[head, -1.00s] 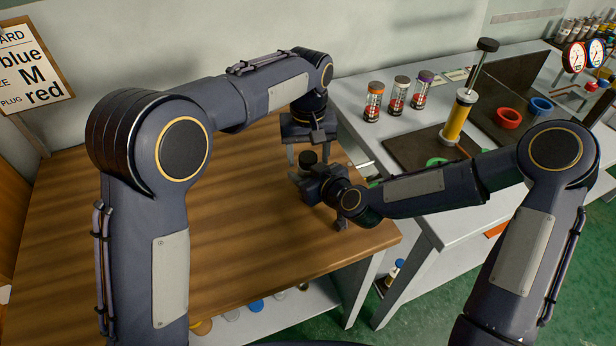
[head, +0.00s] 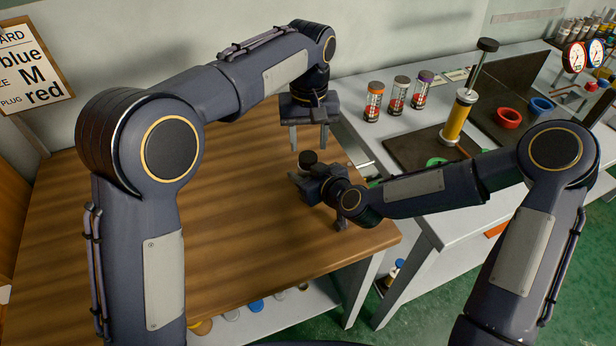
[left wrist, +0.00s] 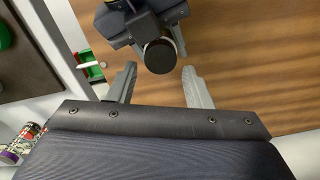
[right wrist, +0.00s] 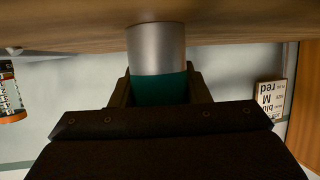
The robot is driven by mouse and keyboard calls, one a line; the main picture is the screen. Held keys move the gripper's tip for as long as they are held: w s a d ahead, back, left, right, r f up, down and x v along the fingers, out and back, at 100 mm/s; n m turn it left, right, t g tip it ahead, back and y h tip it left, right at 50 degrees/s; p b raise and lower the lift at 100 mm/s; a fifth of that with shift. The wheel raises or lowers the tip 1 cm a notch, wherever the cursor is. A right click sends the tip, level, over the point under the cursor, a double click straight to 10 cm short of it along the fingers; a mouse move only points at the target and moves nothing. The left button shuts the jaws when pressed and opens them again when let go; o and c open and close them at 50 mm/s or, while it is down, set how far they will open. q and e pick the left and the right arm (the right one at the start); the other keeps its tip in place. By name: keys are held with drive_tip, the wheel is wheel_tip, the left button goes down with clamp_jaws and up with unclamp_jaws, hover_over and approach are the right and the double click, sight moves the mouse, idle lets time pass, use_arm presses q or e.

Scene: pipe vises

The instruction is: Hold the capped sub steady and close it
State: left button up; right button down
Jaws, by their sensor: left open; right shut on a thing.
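The capped sub stands upright on the wooden bench, its round black cap (head: 308,158) on top. The left wrist view shows the cap (left wrist: 160,55) from above, just beyond my fingertips. The right wrist view, upside down, shows the sub's silver section (right wrist: 156,45) against the wood and a teal band (right wrist: 158,88) between my fingers. My right gripper (head: 306,181) is shut on the sub below the cap. My left gripper (head: 308,148) is open and empty, pointing down just above and behind the cap, not touching it. The joint under the cap is hidden in the head view.
The wooden bench top (head: 150,240) is clear on the left. A grey bench (head: 400,140) adjoins on the right, with several small jars (head: 398,94), a yellow cylinder (head: 456,120) and red (head: 508,118) and blue rings.

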sight(308, 157)
use_arm(q)
drive_tip(key=shift+d+r+m, duration=0.1)
drive_tip(key=shift+r+m, duration=0.2)
drive_tip(key=shift+r, duration=1.35)
drive_tip(key=shift+f, duration=0.1)
drive_tip(key=shift+f, duration=3.95)
drive_tip(key=shift+c, duration=0.3)
drive_tip(key=c, duration=0.7)
drive_tip(key=o, duration=1.1)
drive_tip(key=shift+c, duration=0.2)
